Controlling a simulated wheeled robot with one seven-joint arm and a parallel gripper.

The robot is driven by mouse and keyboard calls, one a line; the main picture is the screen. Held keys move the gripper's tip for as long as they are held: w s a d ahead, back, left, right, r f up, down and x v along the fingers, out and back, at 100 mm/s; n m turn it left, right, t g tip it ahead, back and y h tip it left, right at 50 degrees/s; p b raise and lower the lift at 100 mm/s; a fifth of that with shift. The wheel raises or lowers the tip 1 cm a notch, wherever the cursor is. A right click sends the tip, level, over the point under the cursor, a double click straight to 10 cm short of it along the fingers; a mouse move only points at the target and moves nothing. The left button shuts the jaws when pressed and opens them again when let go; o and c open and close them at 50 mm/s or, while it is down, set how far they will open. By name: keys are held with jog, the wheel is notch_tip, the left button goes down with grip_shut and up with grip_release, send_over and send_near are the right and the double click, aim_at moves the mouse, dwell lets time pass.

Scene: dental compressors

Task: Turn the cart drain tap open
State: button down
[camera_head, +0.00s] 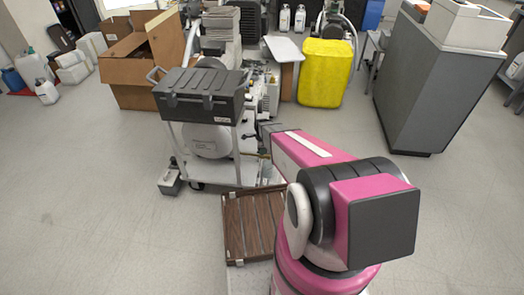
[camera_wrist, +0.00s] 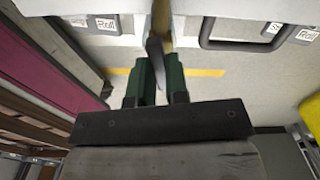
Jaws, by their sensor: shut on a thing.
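The cart (camera_head: 238,172) stands ahead, a pale frame with a white tank (camera_head: 208,141) inside and a dark grey case (camera_head: 200,95) on top. In the wrist view the drain tap shows at top middle: a brass-coloured body (camera_wrist: 162,18) with a grey lever handle (camera_wrist: 155,48) below it in the picture. My gripper (camera_wrist: 161,65) has green fingers on both sides of the handle and is shut on it.
A grey box (camera_head: 170,181) sits on the floor at the cart's left. A cardboard box (camera_head: 140,70) stands behind left, a yellow covered object (camera_head: 325,75) behind right. A grey counter (camera_head: 435,80) stands at right. The floor at left and right front is clear.

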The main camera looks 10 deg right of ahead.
jog(key=n, duration=0.4)
jog(key=shift+n, duration=0.3)
jog(key=n, duration=0.3)
jog(key=shift+n, duration=0.4)
jog(key=n, duration=0.3)
jog(key=shift+n, duration=2)
jog(key=c, duration=1.1)
grip_release()
jog(key=shift+r, duration=0.1)
notch_tip(320, 180, up, 7)
jog(key=shift+r, duration=0.2)
